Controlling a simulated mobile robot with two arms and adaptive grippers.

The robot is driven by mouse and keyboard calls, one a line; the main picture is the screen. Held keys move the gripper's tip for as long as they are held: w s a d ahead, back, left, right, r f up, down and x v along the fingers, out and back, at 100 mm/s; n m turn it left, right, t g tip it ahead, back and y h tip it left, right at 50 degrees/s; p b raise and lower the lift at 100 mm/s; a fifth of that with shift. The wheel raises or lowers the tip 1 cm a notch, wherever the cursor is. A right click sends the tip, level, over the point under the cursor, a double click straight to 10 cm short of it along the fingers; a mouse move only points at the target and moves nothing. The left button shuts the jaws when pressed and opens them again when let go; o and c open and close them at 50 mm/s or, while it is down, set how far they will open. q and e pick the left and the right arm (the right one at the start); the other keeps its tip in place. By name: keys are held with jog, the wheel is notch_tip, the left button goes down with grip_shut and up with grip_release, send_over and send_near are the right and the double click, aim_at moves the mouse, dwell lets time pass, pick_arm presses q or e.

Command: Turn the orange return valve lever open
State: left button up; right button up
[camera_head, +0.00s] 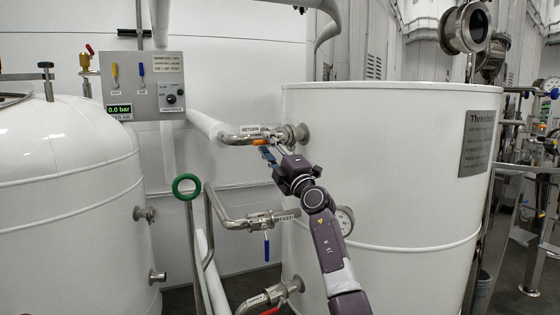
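The orange return valve lever (261,142) is on the pipe under the "RETURN" label (253,129), at the upper left of the big white tank. It lies roughly along the pipe. My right gripper (269,148) reaches up to it from the lower right. Its two fingertips are apart, close to the right end of the lever. I cannot tell whether they touch it, and part of the lever may be hidden behind them. My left gripper is not in view.
The white tank (400,180) stands close behind my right arm. A green ring handle (186,186) stands left. A control panel (143,85) reads 0.0 bar.

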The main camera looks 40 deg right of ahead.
jog(key=v, duration=1)
dwell(0.3)
